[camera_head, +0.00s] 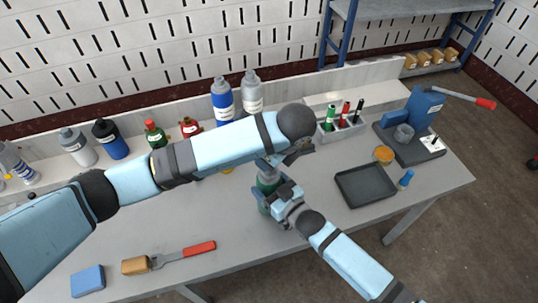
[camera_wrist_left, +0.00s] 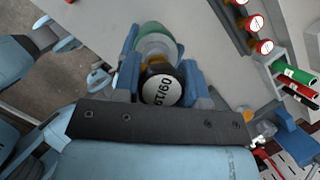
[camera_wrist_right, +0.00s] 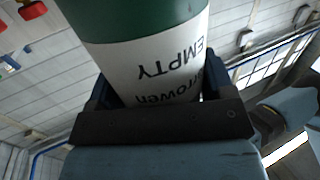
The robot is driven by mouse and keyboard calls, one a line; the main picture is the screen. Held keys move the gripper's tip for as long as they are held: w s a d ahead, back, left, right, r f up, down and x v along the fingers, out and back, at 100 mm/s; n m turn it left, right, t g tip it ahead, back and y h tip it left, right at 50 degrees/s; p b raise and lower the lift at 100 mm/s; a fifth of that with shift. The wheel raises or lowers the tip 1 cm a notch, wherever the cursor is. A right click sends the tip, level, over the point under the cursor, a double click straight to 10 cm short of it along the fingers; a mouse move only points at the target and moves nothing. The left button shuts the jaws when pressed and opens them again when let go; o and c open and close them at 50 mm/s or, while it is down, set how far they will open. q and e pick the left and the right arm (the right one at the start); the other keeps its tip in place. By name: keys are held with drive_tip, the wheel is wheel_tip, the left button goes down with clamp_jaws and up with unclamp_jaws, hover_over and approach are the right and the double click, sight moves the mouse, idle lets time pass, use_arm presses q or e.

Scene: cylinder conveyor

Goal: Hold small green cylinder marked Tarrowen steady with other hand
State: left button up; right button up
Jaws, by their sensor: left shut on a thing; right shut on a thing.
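The small green cylinder (camera_head: 267,183) stands above the table's middle, largely hidden by my grippers. In the right wrist view the cylinder (camera_wrist_right: 145,60) fills the space between the fingers; its white label reads "EMPTY" and, partly covered, "Tarrowen". My right gripper (camera_head: 276,194) is shut around its body from the side. My left gripper (camera_head: 272,163) is at its top end. In the left wrist view the left gripper (camera_wrist_left: 160,85) is shut on a dark round top piece (camera_wrist_left: 161,88) with a white printed face. Brass and the green body show behind it. Whether the base touches the table is hidden.
A marker holder (camera_head: 341,132) and blue press (camera_head: 420,105) stand behind. Several bottles line the back.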

use_arm(q)
drive_tip(key=n+g, duration=0.1)
drive_tip(key=n, duration=0.1)
drive_tip(key=n+g+y, duration=0.1)
drive_tip(key=n, duration=0.2)
drive_tip(key=o, duration=1)
drive_tip(key=shift+r, duration=1.2)
drive_tip(key=m+t, duration=0.1)
drive_tip(key=m, duration=0.3)
drive_tip(key=shift+r+t+h, duration=0.1)
drive_tip(key=shift+t+h, duration=0.2)
drive_tip(key=shift+t, duration=0.1)
drive_tip(key=shift+m, duration=0.8)
drive_tip(key=shift+h, duration=0.3)
